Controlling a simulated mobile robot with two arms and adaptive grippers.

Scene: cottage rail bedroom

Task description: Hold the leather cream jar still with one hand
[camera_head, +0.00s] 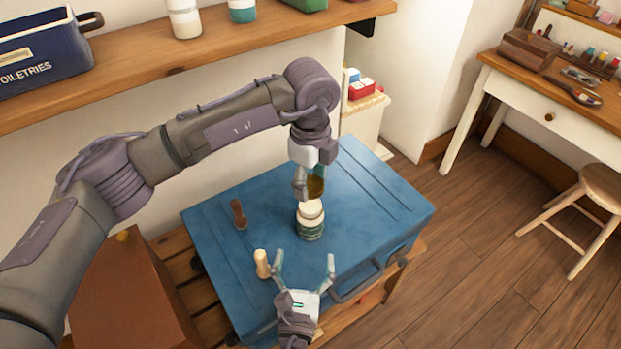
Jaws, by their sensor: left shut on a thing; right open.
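The leather cream jar (311,227) stands upright on the blue trunk (365,215), with a cream-white upper part and a dark green and white lower part. My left gripper (308,186) points down just above the jar, shut on a small amber-brown thing (316,187). I cannot tell whether this thing is a lid or whether it touches the jar. My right gripper (304,264) is open and empty in front of the jar, fingers pointing toward it and apart from it.
A brown-handled item (238,213) and a small pale wooden item (262,264) are on the trunk, the latter close to my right gripper's left finger. A wooden shelf (205,55) runs behind. The trunk's right side is clear. A desk (520,85) and stool (600,185) stand at right.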

